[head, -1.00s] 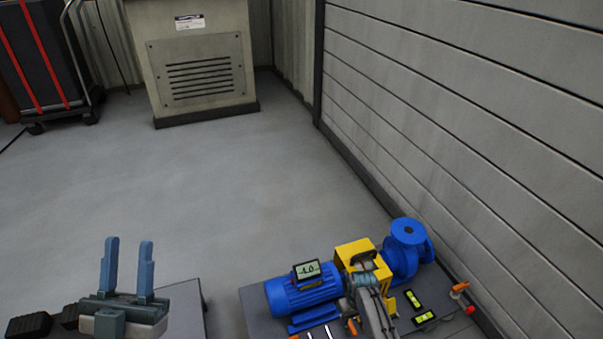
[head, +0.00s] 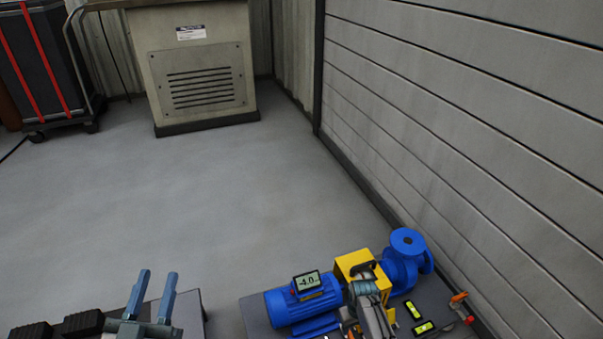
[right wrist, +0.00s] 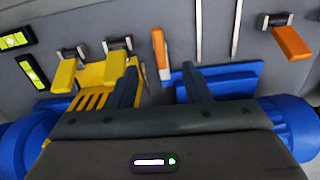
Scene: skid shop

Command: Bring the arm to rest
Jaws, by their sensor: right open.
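My left gripper (head: 151,283) is at the bottom left of the head view, its two blue-grey fingers upright and apart with nothing between them. My right arm (head: 371,312) reaches over the pump unit in the head view. My right gripper (right wrist: 159,72) shows in the right wrist view with its two dark fingers apart and nothing gripped. It is above the blue and yellow unit; its own body hides much of what lies below.
Levels (head: 412,310) and an orange-handled tool (right wrist: 160,52) lie there. Floor beyond is clear.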

